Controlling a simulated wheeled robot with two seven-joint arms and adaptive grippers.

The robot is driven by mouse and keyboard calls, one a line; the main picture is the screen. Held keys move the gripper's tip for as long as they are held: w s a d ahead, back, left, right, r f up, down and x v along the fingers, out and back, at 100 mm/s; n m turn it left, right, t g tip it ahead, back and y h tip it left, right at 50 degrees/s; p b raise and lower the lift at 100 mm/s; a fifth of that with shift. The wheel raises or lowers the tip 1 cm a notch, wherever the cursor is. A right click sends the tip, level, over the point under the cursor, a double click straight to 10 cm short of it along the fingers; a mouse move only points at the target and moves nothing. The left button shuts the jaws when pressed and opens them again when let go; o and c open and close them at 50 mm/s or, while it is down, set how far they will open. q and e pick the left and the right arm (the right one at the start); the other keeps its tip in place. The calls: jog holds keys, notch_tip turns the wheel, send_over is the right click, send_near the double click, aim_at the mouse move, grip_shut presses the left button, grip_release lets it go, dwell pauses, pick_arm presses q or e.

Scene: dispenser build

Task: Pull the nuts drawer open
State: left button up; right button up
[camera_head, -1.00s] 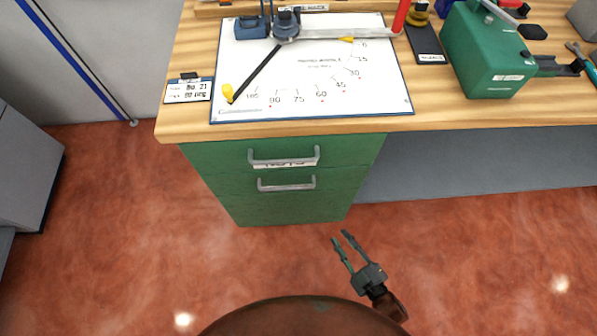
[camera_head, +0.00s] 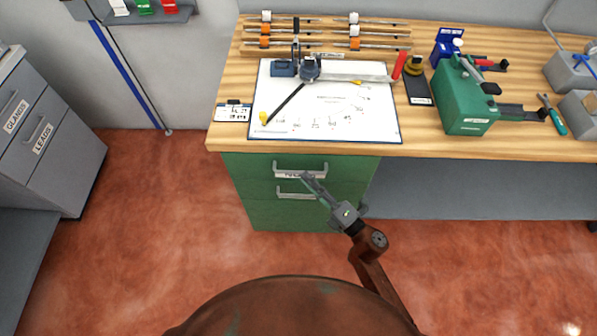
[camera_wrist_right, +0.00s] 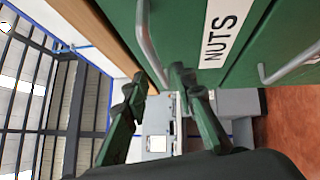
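The nuts drawer (camera_head: 245,168) is the upper green drawer under the workbench, and it looks shut. Its grey bar handle (camera_head: 300,165) also shows in the right wrist view (camera_wrist_right: 147,38), beside the white NUTS label (camera_wrist_right: 222,30). My right gripper (camera_head: 312,178) is at the right part of this handle and partly covers the label in the head view. In the right wrist view its two fingers (camera_wrist_right: 160,80) are apart, with the handle's end appearing between the fingertips. Contact cannot be told. My left gripper is not in view.
A lower drawer handle (camera_head: 294,193) sits just below. The wooden bench top (camera_head: 228,135) overhangs the drawers and carries a white drawing board (camera_head: 345,125) and a green tool (camera_head: 465,100). A grey cabinet (camera_head: 75,150) stands at left. The red floor in front is clear.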

aim_at(300, 172)
jog(key=shift+x, duration=2.15)
jog(key=shift+c, duration=0.2)
jog(key=shift+d, duration=0.1)
grip_shut()
